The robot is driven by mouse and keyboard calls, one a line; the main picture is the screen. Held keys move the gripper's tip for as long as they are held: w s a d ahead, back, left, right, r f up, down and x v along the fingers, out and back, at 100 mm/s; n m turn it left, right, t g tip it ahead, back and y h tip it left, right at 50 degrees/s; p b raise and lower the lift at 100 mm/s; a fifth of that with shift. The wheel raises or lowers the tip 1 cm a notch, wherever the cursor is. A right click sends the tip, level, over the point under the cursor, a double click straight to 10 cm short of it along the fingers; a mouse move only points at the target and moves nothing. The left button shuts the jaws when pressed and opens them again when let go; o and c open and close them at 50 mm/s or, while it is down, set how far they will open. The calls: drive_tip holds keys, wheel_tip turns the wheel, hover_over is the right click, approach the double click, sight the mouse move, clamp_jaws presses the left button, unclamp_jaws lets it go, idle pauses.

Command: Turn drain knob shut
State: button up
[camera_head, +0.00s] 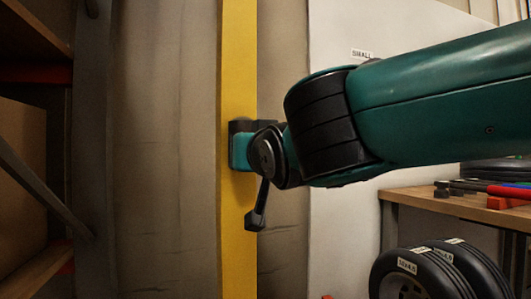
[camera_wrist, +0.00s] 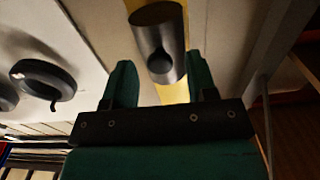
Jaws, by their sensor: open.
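In the wrist view a grey metallic cylinder (camera_wrist: 158,30) with a dark rounded notch lies in front of a yellow strip; it looks like the drain knob, but I cannot be sure. My gripper (camera_wrist: 158,62) is open, its two teal fingers apart on either side of the cylinder's near end. I cannot tell whether they touch it. In the head view my gripper (camera_head: 240,150) is in front of the yellow upright strip (camera_head: 238,60), at the end of my arm reaching in from the right. The knob cannot be made out clearly there; my gripper and wrist cover that area.
In the head view, tyres (camera_head: 425,272) stand at the lower right below a wooden bench (camera_head: 455,203) with tools on it. Wooden shelving (camera_head: 25,180) is at the left. A black ring-shaped thing (camera_wrist: 45,80) shows at the left of the wrist view.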

drive_tip(key=v, duration=1.7)
drive_tip(key=w+d+f+n+g+h, duration=0.1)
drive_tip(key=d+f+g, duration=0.25)
drive_tip(key=f, duration=0.55)
drive_tip(key=w+d+f+n+g+h, duration=0.1)
drive_tip(key=d+f+g, duration=0.1)
drive_tip(key=f+g, duration=0.5)
drive_tip(key=s+d+f+n+g+y, duration=0.1)
drive_tip(key=s+d+f+g, duration=0.15)
drive_tip(key=s+f, duration=0.35)
drive_tip(key=s+d+f+n+g, duration=0.1)
drive_tip(key=s+d+f+g, duration=0.1)
drive_tip(key=s+f+g, duration=0.3)
wheel_tip(320, 180, up, 34)
drive_tip(key=s+p, duration=0.1)
drive_tip(key=p, duration=3.3)
drive_tip(key=shift+s+t, duration=0.2)
drive_tip(key=shift+t, duration=0.1)
